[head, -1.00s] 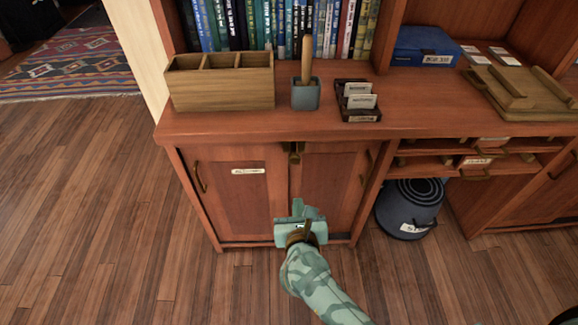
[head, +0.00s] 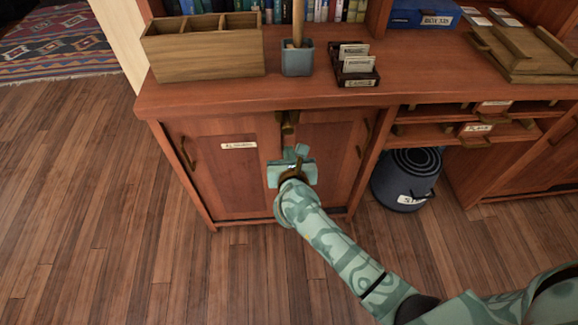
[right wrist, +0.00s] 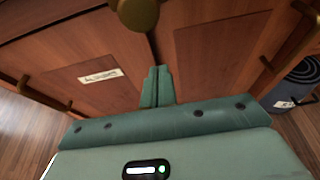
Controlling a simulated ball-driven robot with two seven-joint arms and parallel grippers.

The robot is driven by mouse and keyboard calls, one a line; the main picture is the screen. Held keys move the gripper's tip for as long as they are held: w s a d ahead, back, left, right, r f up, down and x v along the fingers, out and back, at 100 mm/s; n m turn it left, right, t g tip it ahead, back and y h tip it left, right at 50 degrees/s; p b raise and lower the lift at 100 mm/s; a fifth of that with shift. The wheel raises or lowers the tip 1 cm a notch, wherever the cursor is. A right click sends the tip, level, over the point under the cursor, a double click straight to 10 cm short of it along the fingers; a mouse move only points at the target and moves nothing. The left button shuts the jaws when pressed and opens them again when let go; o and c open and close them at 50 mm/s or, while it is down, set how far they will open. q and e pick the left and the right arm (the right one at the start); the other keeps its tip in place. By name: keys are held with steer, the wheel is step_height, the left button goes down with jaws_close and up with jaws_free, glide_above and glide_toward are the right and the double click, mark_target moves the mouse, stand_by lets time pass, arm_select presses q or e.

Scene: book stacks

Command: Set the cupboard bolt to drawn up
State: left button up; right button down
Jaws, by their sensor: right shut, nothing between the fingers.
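The cupboard (head: 225,185) has two red-brown doors that meet at a middle seam. The brass bolt (head: 288,121) sits at the top of that seam, just under the counter edge. In the right wrist view a rounded brass piece (right wrist: 138,12), likely the bolt's knob, shows at the top edge, cut off by the frame. My right gripper (head: 297,152) is in front of the seam, below the bolt and apart from it. Its fingers (right wrist: 157,87) are shut together with nothing between them, pointing at the doors. My left gripper is not in view.
On the counter (head: 200,97) stand a wooden divided box (head: 205,52), a pen pot (head: 297,61) and a card holder (head: 357,68). A dark bucket (head: 405,180) stands right of the cupboard. Door handles (head: 187,154) stick out. The floor at left is clear.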

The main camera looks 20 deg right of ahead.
arm_select(q)
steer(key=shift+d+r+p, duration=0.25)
steer(key=shift+p, duration=0.45)
arm_select(e)
steer(key=shift+r, duration=2)
